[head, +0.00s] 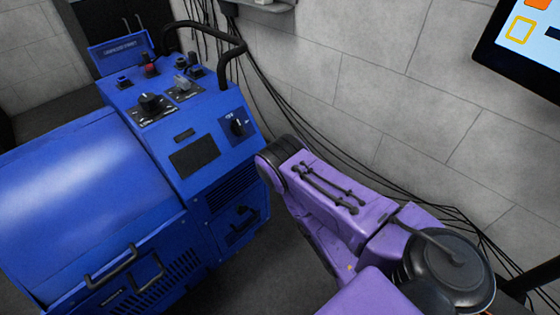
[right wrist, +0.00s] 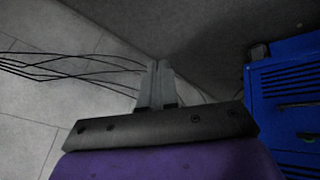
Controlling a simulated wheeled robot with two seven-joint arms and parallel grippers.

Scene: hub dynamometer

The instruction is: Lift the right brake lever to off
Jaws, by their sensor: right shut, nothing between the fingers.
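The blue dynamometer cabinet (head: 120,190) fills the left of the head view. On its lower right face, a dark lever (head: 242,224) sits in a recess; I take it for the right brake lever, but its exact setting is too small to tell. My right arm, purple, comes in from the lower right in the head view, and its gripper is hidden there. In the right wrist view my right gripper (right wrist: 157,86) is shut and empty, its fingers together over dark floor. The cabinet's blue side (right wrist: 285,90) is to the right, apart from the fingers. My left gripper is out of view.
A rotary switch (head: 238,126) and several knobs sit on the cabinet's upper panel. A black rail (head: 235,42) curves behind it. Black cables (head: 330,135) hang along the grey block wall (head: 350,70). A screen (head: 525,45) is at the upper right.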

